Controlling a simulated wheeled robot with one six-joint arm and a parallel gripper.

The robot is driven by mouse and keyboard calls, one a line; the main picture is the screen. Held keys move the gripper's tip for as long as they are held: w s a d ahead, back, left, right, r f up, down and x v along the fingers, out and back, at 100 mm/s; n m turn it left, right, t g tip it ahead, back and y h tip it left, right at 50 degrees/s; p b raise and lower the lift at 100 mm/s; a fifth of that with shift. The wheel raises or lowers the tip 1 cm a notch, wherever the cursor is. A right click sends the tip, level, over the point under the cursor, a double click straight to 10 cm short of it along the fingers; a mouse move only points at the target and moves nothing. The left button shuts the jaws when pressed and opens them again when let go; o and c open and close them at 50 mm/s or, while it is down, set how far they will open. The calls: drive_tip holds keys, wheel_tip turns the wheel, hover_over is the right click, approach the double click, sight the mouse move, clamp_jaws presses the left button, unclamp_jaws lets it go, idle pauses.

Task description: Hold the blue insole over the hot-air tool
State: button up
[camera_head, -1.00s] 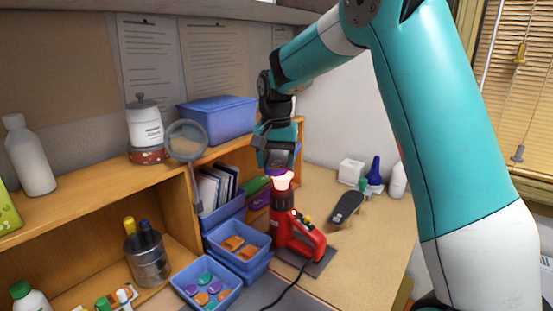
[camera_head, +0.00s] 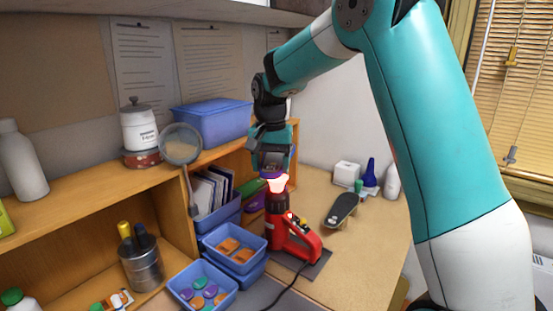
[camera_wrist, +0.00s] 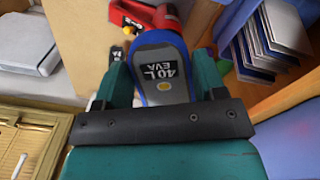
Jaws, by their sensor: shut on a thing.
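The blue insole (camera_wrist: 163,50) has a dark grey face with a white "40 L EVA" print and an orange-yellow dot. My gripper (camera_wrist: 162,80) is shut on it, one teal finger at each side. In the head view my gripper (camera_head: 272,163) points down, and only a thin blue-purple edge of the insole (camera_head: 272,174) shows below it. The red hot-air tool (camera_head: 292,238) stands upright on a dark mat, its nozzle glowing pink-white directly under the insole. A gap between them is hard to tell. Part of the tool (camera_wrist: 150,14) shows in the wrist view, partly hidden by the insole.
Blue bins with orange pieces (camera_head: 218,240) and coloured pieces (camera_head: 180,290) stand left of the tool. A magnifier (camera_head: 180,144) and folders (camera_head: 206,192) are close behind on the left. A dark insole-shaped item (camera_head: 341,210) lies to the right. A cable crosses the front.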

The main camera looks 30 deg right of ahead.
drive_tip(key=s+d+r+p, duration=0.1)
drive_tip(key=s+r+p, duration=0.3)
drive_tip(key=r, duration=0.5)
drive_tip(key=shift+s+d+p, duration=0.35)
drive_tip(key=shift+p, duration=0.65)
